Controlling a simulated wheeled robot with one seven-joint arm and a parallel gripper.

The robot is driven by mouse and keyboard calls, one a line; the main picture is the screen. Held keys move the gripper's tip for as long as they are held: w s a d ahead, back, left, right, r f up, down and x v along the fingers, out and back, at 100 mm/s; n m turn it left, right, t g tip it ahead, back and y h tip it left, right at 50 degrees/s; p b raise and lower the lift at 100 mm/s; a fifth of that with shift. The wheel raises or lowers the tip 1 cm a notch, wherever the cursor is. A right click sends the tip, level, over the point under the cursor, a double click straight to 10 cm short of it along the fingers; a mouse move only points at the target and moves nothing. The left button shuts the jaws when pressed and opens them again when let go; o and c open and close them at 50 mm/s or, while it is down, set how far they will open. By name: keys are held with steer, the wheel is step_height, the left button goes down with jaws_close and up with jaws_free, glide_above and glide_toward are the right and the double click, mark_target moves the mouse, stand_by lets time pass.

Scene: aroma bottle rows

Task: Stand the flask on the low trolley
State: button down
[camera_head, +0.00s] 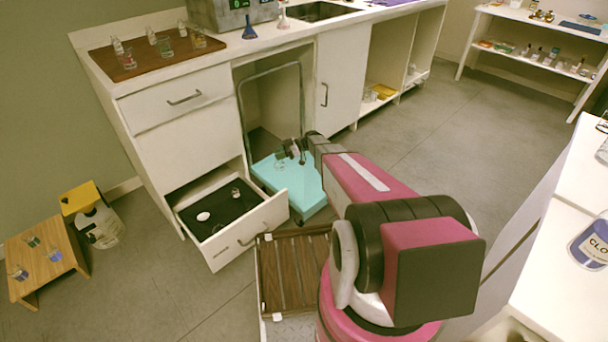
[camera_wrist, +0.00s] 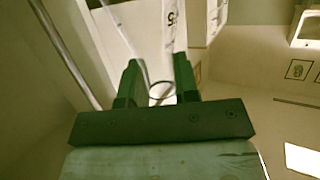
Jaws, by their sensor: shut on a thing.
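The low trolley (camera_head: 302,194) has a teal deck and a grey hoop handle (camera_head: 240,105), and stands in front of the counter's open knee space. My gripper (camera_head: 290,152) is over the back part of the deck. It is shut on a small clear glass thing, apparently the flask (camera_head: 280,164). In the wrist view, a thin round glass outline of the flask (camera_wrist: 161,94) shows between the fingers of my gripper (camera_wrist: 157,78). Most of the flask is too faint to make out. I cannot tell whether its base touches the deck.
An open drawer (camera_head: 222,250) with small items juts out left of the trolley. A slatted brown surface (camera_head: 295,270) lies in front. Two flasks, one blue (camera_head: 249,30) and one pinkish (camera_head: 283,20), stand on the counter. The floor to the right is clear.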

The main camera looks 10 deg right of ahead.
mark_target(282, 162)
steer(key=shift+n+g, duration=0.6)
steer(key=shift+g, duration=0.2)
steer(key=f, duration=0.1)
steer(key=s+f, duration=0.1)
steer(key=f, duration=0.2)
steer(key=shift+s+a+f, duration=0.2)
steer(key=shift+s+f, duration=0.2)
steer(key=shift+w+d+f, duration=0.2)
steer(key=shift+d+f, duration=1.65)
steer(key=shift+d, duration=0.05)
steer(key=shift+w+d+f, duration=0.25)
steer(key=shift+d+f, duration=1.6)
steer(key=shift+d, duration=0.1)
steer(key=shift+w+d+f, duration=0.2)
steer(key=shift+d+f, duration=1.65)
steer(key=shift+d, duration=0.05)
steer(key=c, duration=0.8)
jaws_free()
steer(key=shift+c, duration=0.2)
